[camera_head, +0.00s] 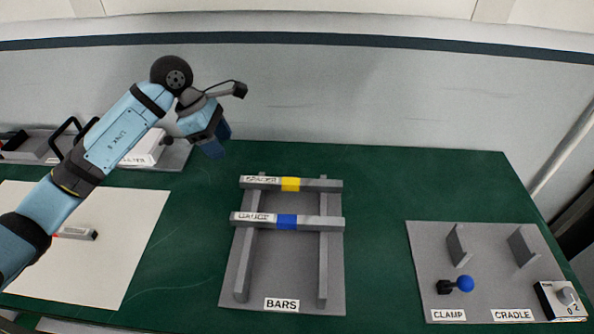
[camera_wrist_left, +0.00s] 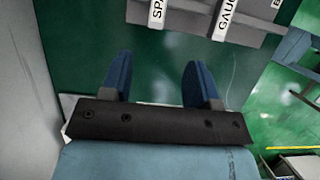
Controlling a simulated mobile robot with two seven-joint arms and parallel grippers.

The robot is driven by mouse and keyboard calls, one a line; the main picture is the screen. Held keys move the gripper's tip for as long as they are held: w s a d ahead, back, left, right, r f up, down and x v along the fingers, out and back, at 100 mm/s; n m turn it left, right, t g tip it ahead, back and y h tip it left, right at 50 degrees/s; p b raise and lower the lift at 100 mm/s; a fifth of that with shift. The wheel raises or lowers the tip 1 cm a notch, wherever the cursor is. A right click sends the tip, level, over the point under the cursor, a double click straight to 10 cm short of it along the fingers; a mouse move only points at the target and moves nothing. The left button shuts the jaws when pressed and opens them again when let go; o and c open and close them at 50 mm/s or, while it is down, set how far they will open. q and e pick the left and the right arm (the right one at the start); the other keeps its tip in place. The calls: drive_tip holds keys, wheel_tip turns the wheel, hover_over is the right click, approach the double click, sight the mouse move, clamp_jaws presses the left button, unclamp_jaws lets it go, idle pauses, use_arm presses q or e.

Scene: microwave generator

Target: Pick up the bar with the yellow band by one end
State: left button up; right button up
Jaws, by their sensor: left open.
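The bar with the yellow band (camera_head: 318,185) lies across the two rails of the BARS rack (camera_head: 284,275), at its far end. A white label is on its left part. In the left wrist view a bar end with a label starting "SPA" (camera_wrist_left: 157,12) shows at the top. A bar with a blue band (camera_head: 315,222) lies parallel, nearer me. My left gripper (camera_head: 217,146) is open, above the table, to the left of and behind the yellow-banded bar. Its two blue fingers (camera_wrist_left: 157,78) are apart with nothing between them. My right gripper is not in view.
A grey plate (camera_head: 490,285) at right carries two upright posts, a blue-knobbed clamp (camera_head: 465,284) and a dial box (camera_head: 561,300). A white sheet (camera_head: 120,250) lies at left. A grey tray (camera_head: 175,157) is partly behind my arm. Green table (camera_head: 375,200) is clear between rack and right plate.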

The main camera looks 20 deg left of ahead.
use_arm(q)
drive_tip(key=p, duration=0.1)
hover_over(253, 179)
drive_tip(key=s+a, duration=0.2)
drive_tip(key=a, duration=0.1)
drive_tip(key=f, duration=0.7)
drive_tip(key=shift+w+d+f, duration=0.15)
drive_tip(key=shift+w, duration=0.05)
drive_tip(key=shift+w+d+f, duration=0.2)
drive_tip(key=shift+d+f, duration=0.1)
drive_tip(key=shift+f, duration=0.1)
drive_tip(key=x, duration=0.1)
drive_tip(key=p+x, duration=0.1)
drive_tip(key=x, duration=0.1)
drive_tip(key=shift+w+d+f, duration=0.1)
drive_tip(key=shift+w+d, duration=0.2)
drive_tip(key=shift+w, duration=0.05)
drive_tip(key=shift+d+f, duration=0.15)
drive_tip(key=shift+f, duration=0.3)
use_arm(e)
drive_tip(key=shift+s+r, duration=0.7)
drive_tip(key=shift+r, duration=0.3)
use_arm(q)
clamp_jaws()
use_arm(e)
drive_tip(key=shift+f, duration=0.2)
